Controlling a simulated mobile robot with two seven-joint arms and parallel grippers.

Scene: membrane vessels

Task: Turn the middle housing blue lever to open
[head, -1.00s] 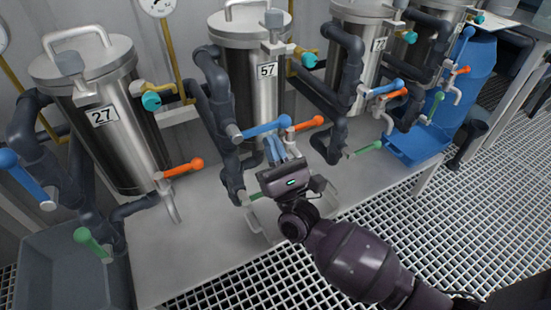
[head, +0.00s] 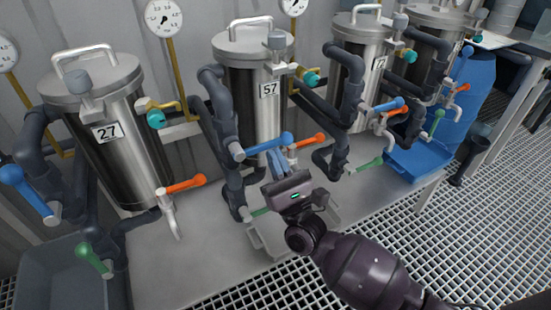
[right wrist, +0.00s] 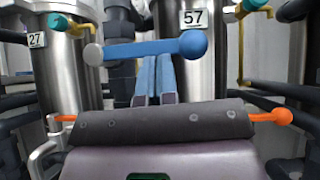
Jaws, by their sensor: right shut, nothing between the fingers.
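The housing labelled 57 (head: 250,108) is a steel cylinder. Its blue lever (head: 262,146) points right, roughly level, from a grey pivot on the dark pipe. In the right wrist view the blue lever (right wrist: 150,49) lies across the picture, its ball end at right. My right gripper (head: 274,156) is shut and empty, its blue fingers just below the lever. In the right wrist view the fingertips (right wrist: 155,60) meet the lever's lower edge; whether they touch it I cannot tell. My left gripper is not in view.
Orange lever (head: 307,142) and green lever (head: 259,211) of the same housing are close to my gripper. Housing 27 (head: 123,160) stands left, with other housings right. Dark pipes crowd around. A grey tray (head: 262,240) is below; grating lies in front.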

